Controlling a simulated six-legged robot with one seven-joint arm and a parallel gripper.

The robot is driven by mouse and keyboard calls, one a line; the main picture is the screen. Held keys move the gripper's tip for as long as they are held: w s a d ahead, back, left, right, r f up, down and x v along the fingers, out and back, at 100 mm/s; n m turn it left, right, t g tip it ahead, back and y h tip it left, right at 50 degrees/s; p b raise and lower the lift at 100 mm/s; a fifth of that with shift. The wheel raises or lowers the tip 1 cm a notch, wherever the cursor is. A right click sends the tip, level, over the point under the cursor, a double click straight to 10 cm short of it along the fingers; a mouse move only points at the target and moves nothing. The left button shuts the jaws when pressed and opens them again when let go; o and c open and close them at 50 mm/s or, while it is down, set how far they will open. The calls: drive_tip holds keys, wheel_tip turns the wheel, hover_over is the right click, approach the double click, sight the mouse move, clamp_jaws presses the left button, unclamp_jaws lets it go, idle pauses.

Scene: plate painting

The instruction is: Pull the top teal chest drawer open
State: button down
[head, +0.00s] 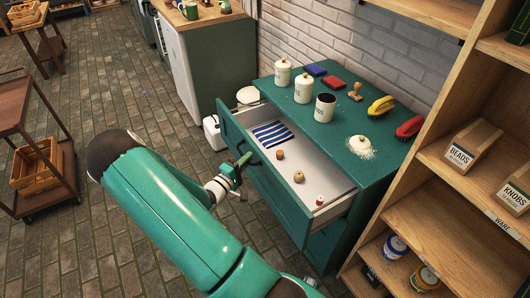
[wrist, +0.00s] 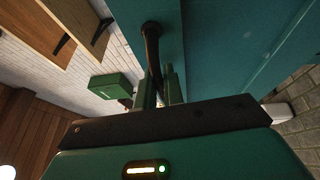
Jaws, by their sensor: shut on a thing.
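The teal chest (head: 292,112) stands against the white brick wall in the head view. Its top drawer (head: 292,205) is pulled well out, and its pale inside shows. In the drawer are a blue-striped cloth (head: 274,134), a few small knobs (head: 299,177) and a small red-and-white item (head: 320,201). My gripper (head: 239,168) is at the drawer front, shut on the dark drawer handle (wrist: 152,45). The wrist view shows the gripper's fingers (wrist: 161,92) around the handle's lower end, with the teal drawer front close by.
On the chest top stand white canisters (head: 304,88), a powder-dusted white lid (head: 360,146), a yellow brush (head: 380,106) and a red one (head: 409,127). A wooden shelf (head: 446,150) stands close at the right.

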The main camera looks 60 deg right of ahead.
drive_tip(key=w+a, duration=0.3)
drive_tip(key=a, duration=0.4)
drive_tip(key=shift+w, duration=0.25)
drive_tip(key=c, duration=1.6)
unclamp_jaws()
drive_tip(key=shift+o, duration=0.2)
drive_tip(key=w+a+f, duration=0.1)
drive_tip(key=a, duration=1.2)
drive_tip(key=shift+a, duration=0.35)
drive_tip(key=shift+f, duration=0.15)
